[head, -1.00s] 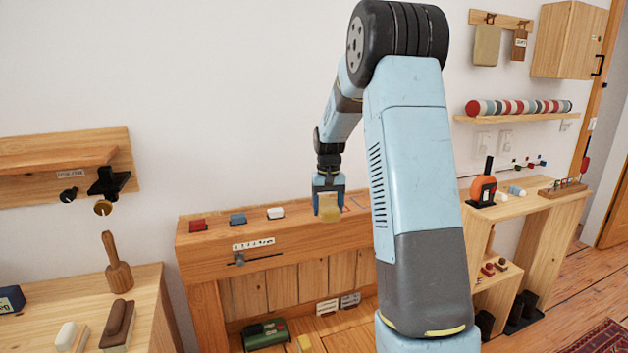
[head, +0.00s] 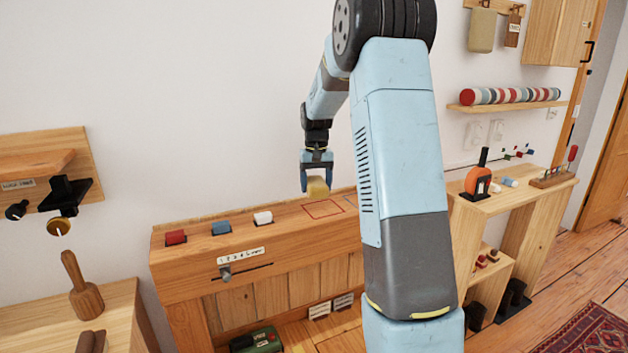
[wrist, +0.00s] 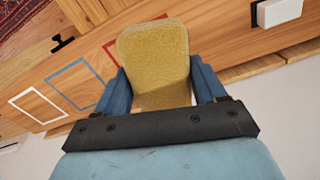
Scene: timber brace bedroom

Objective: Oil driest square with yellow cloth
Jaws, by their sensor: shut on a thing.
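My gripper (head: 317,182) is shut on a yellow cloth block (head: 318,188), which hangs below the fingers. The cloth (wrist: 155,62) fills the space between the blue fingers in the wrist view. It is held just above the wooden bench top (head: 290,221), by a red-outlined square (head: 323,209); a gap is visible. In the wrist view, a blue-outlined square (wrist: 75,84) and a white-outlined square (wrist: 38,105) lie left of the cloth, while the cloth partly hides the red outline. In the head view my arm hides part of the bench top. I cannot tell which square is driest.
Red (head: 176,237), blue (head: 221,228) and white (head: 263,218) blocks stand along the bench top's left part. A slider (head: 225,272) is on its front. A wooden mallet (head: 82,288) stands at left. An orange tool (head: 478,181) stands on the right shelf.

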